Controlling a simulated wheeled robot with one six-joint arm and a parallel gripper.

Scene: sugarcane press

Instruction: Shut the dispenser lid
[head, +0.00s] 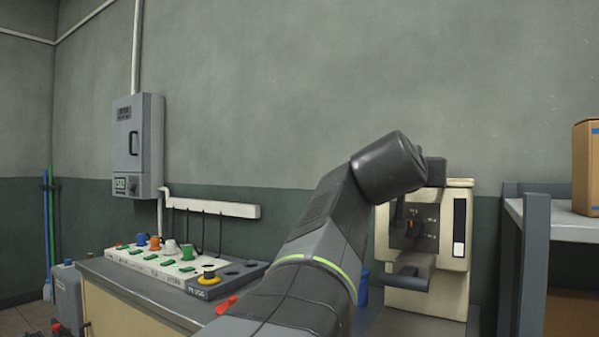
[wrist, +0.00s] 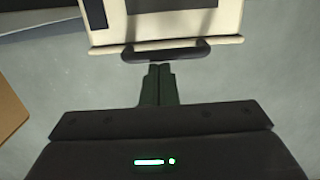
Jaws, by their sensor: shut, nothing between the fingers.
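The cream dispenser (head: 453,263) stands upright at the right in the head view, with a dark front panel and a dark spout-like part below it. In the wrist view, part of the cream dispenser (wrist: 228,20) fills the top middle, with a dark handle-like bar (wrist: 165,52) along its edge. My gripper (wrist: 160,68) is shut and empty, its fingertips right by the middle of that bar. I cannot tell whether they touch it. In the head view my arm crosses in front of the dispenser's left side, and my fingertips are not clearly visible. The lid's angle is unclear.
A counter (head: 130,285) at the left carries a control panel (head: 165,262) with several coloured knobs. A red object (head: 227,304) lies near my arm. A grey shelf (head: 570,222) with a cardboard box (head: 586,170) stands close on the dispenser's right. The wall behind is bare above the dispenser.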

